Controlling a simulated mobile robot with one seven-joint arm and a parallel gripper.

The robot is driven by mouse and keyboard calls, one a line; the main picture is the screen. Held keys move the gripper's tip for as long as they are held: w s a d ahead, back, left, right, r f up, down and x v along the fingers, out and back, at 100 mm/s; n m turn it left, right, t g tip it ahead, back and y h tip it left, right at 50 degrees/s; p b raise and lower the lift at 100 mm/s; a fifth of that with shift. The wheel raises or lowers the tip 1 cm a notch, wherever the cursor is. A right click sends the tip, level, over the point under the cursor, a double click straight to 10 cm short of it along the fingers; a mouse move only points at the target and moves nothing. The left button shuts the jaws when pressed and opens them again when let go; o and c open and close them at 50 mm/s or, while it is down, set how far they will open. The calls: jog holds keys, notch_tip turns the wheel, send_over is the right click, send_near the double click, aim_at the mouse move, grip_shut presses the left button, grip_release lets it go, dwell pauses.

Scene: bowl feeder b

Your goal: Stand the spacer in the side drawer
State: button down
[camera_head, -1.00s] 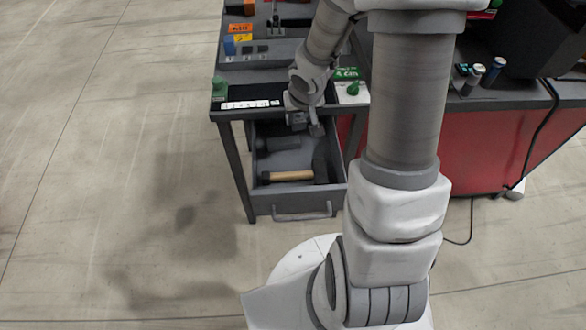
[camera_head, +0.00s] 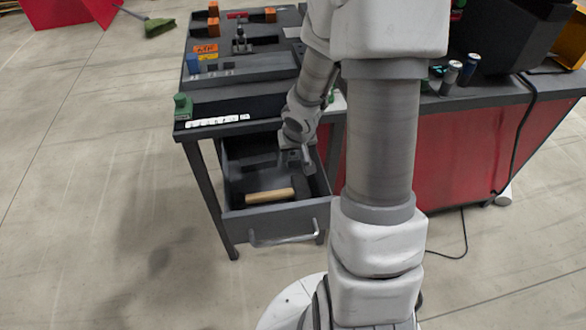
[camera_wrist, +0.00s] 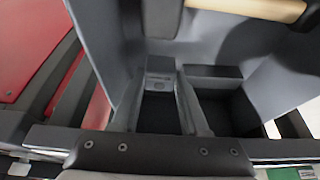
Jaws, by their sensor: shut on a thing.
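My gripper (camera_head: 294,166) reaches down into the open side drawer (camera_head: 277,222), near its right side. In the wrist view the fingers (camera_wrist: 161,85) are shut around a grey block (camera_wrist: 159,66), which I take to be the spacer. I cannot tell whether its lower end touches the drawer floor. In the head view the spacer is mostly hidden by my gripper. A second dark grey block (camera_wrist: 213,72) is in the drawer beside the gripper, apart from it.
A hammer with a wooden handle (camera_head: 270,196) lies across the front of the drawer, close to the gripper. Its handle also shows in the wrist view (camera_wrist: 255,8). A red cabinet (camera_head: 450,150) stands right.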

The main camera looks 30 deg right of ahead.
aim_at(293, 165)
jog(key=shift+f+b, duration=1.4)
jog(key=shift+f, duration=0.45)
jog(key=shift+f, duration=0.2)
jog(key=shift+c, duration=2.1)
grip_release()
jog(key=shift+r, duration=0.1)
jog(key=p+v, duration=0.7)
jog(key=v, duration=0.3)
jog(key=shift+s+r, duration=0.1)
jog(key=shift+r, duration=0.3)
jog(key=shift+s+a+r+p, duration=0.1)
jog(key=shift+s+r+p, duration=0.25)
jog(key=shift+r+p, duration=0.25)
jog(key=shift+r, duration=0.1)
